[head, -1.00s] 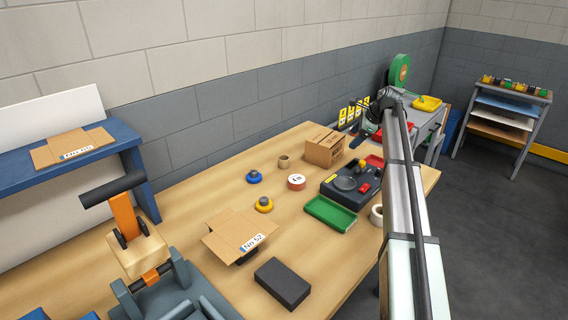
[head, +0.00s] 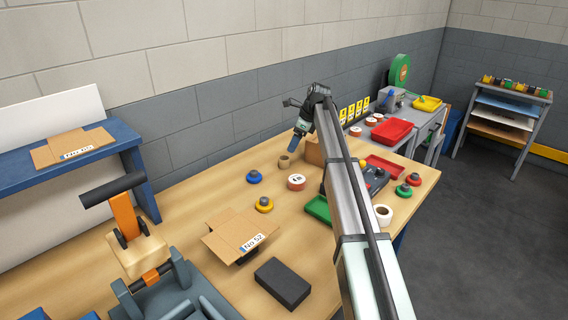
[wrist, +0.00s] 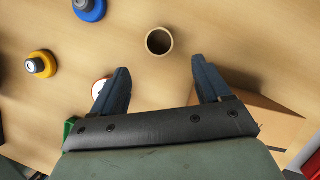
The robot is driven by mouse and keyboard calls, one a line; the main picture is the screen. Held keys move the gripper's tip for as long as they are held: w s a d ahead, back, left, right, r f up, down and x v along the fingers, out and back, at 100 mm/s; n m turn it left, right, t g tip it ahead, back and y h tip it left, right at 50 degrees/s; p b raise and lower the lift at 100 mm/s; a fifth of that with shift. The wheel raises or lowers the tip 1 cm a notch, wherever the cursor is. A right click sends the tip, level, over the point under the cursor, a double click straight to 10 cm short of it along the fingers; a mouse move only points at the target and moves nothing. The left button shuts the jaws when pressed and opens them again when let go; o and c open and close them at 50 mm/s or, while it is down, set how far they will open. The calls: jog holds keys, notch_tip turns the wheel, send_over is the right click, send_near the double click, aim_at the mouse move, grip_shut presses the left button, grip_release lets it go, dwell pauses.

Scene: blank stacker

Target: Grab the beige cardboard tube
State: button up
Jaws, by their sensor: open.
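The beige cardboard tube (head: 285,162) stands upright on the wooden table, toward its back edge. In the wrist view the tube (wrist: 159,41) shows from above as a ring with a dark hollow, ahead of and between the two fingers. My gripper (wrist: 158,72) is open, with nothing between its fingers. In the head view my gripper (head: 293,144) hangs just above and beside the tube, its fingers pointing down. I cannot tell the exact height gap.
A cardboard box (head: 314,152) stands close right of the tube, partly hidden behind my arm. A white-and-red tape roll (head: 296,182), a blue disc (head: 254,177) and a yellow disc (head: 264,204) lie nearby. A green tray (head: 317,209) is nearer.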

aim_at(284, 158)
jog(key=x, duration=0.9)
jog(key=shift+w+a+f, duration=0.1)
jog(key=shift+a+f, duration=0.2)
jog(key=shift+a, duration=0.05)
jog(key=shift+c, duration=0.3)
jog(key=c, duration=1)
jog(key=shift+c, duration=0.2)
jog(key=shift+r, duration=0.15)
